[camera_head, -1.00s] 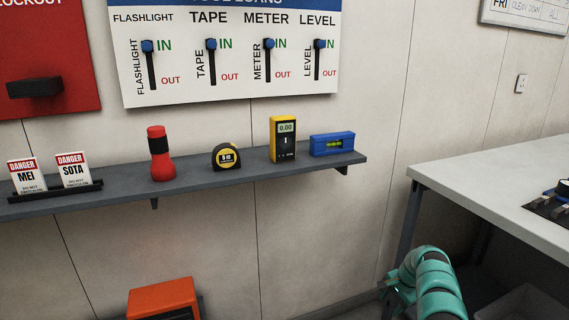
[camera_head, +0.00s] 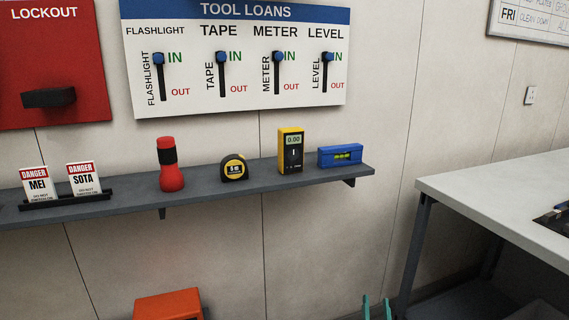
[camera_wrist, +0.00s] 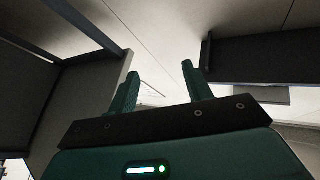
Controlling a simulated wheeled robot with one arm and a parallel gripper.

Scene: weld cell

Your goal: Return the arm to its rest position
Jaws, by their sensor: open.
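My gripper (camera_head: 376,308) shows only as two teal fingertips at the bottom edge of the head view, below the wall shelf and left of the white-topped table. In the wrist view its two fingers (camera_wrist: 158,82) stand apart with nothing between them. The rest of my arm is out of the head view.
A grey wall shelf (camera_head: 130,205) holds a red flashlight (camera_head: 170,166), a tape measure (camera_head: 234,168), a yellow meter (camera_head: 290,152) and a blue level (camera_head: 340,155). The tool loans board (camera_head: 235,103) hangs above. A white-topped table (camera_head: 500,190) stands at right. An orange object (camera_head: 168,305) is low at left.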

